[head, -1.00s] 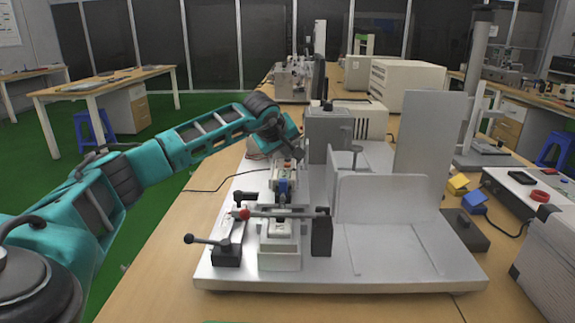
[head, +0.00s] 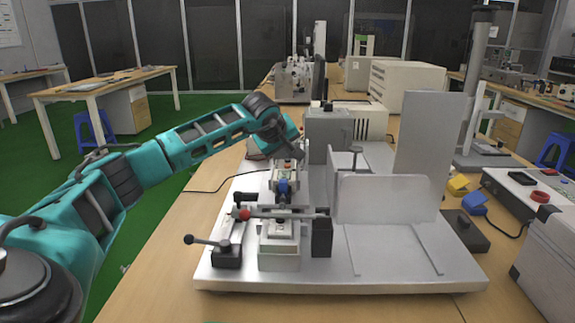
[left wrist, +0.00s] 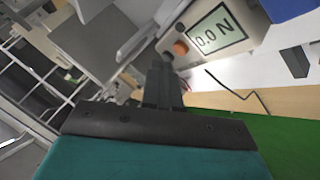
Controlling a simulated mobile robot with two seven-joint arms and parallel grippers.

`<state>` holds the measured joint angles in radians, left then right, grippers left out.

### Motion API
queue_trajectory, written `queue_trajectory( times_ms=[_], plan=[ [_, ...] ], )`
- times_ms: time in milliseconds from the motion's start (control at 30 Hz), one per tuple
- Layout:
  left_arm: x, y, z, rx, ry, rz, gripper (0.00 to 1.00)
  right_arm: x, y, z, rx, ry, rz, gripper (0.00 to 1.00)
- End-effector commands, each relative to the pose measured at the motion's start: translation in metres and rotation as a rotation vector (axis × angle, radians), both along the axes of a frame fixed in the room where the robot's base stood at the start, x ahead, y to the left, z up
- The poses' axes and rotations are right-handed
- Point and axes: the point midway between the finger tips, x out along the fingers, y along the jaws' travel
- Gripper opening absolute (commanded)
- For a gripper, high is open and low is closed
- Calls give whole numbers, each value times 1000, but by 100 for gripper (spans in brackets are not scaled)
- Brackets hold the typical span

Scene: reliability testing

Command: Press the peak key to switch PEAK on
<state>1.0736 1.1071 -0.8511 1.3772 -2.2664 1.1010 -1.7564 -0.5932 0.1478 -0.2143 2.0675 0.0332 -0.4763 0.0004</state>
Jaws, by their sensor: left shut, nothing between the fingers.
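The force gauge (left wrist: 228,30) shows in the left wrist view with its display (left wrist: 213,38) reading 0.0 N. No PEAK mark is legible on it. A round orange key (left wrist: 180,47) sits beside the display, with a smaller grey key (left wrist: 167,57) next to it; no key labels are readable. My left gripper (left wrist: 158,68) is shut and empty, its fingertips close to the grey key. I cannot tell whether they touch it. In the head view my left gripper (head: 299,154) is above the far end of the small gauge (head: 285,174) on the test stand. My right gripper is out of view.
The gauge is on a grey test stand (head: 215,268) with a red-knobbed lever (head: 244,214) in front. A grey block (head: 328,135) and upright plates (head: 425,135) stand to the right. A cable (head: 215,187) runs along the left of the bench.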

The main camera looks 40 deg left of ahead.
Motion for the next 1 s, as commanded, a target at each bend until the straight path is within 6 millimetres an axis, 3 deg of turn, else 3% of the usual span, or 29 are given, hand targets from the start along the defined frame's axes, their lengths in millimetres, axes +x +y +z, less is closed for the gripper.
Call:
queue_trajectory(
  times_ms=[1000],
  plan=[
    [0, 0, -9, 0, 1, 1, 0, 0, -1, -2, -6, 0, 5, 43]
  ],
)
